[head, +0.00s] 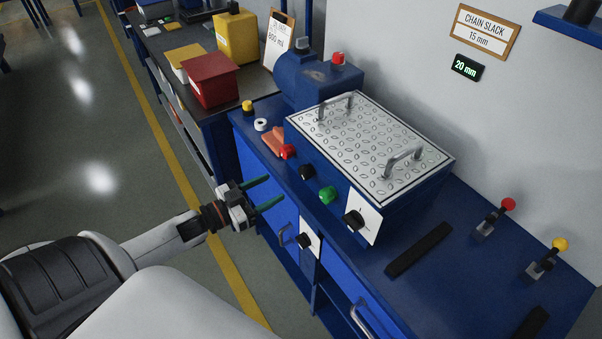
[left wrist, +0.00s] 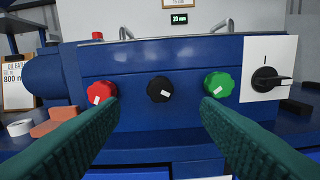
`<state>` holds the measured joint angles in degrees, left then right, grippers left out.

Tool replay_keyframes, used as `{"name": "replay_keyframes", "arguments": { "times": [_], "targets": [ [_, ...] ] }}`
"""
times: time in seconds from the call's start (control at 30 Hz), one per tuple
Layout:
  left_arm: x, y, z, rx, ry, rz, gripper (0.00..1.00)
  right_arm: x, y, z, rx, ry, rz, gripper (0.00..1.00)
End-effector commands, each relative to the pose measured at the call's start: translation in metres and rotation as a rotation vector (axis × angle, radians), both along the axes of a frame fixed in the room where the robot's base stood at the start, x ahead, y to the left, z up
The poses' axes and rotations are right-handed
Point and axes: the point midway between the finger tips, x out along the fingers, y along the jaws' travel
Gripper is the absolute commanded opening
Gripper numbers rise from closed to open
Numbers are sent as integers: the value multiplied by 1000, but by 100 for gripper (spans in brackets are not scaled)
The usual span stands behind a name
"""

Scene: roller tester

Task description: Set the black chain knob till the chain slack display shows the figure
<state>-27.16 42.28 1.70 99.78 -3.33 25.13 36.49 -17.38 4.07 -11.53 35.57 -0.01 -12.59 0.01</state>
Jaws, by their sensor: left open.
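The chain slack display (head: 465,68) reads 20 mm in green. The sign above it (head: 485,32) says CHAIN SLACK 15 mm. A round black knob (head: 306,172) sits on the front of the blue machine, between a red knob (head: 287,152) and a green knob (head: 327,195). In the left wrist view the black knob (left wrist: 160,89) has a white mark toward its lower right. My left gripper (head: 274,191) is open and empty in front of the knobs. Its green fingers (left wrist: 160,104) stand either side of the black knob's line, apart from it. My right gripper is out of view.
A black rotary switch (head: 353,219) on a white plate is right of the green knob. An orange block (head: 273,138) and white ring (head: 262,125) lie left of the knobs. Two levers, red-topped (head: 508,204) and yellow-topped (head: 560,244), stand on the right.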

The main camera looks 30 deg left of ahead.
Motion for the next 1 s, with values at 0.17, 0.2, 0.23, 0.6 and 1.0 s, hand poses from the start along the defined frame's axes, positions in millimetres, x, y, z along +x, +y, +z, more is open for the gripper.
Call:
{"name": "replay_keyframes", "arguments": {
  "times": [0.17, 0.2, 0.23, 0.6, 1.0],
  "targets": [
    [35, -14, 3, 0, -5, 1, 57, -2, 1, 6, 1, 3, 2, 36],
    [42, -16, 2, 0, -5, 2, 57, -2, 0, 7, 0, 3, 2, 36],
    [47, -19, 2, -1, -4, 3, 57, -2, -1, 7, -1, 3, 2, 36],
    [83, -34, 0, 0, 1, 3, 57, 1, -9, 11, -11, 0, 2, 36],
    [83, -34, -1, 2, 1, 2, 39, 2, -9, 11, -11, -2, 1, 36]
  ]
}}
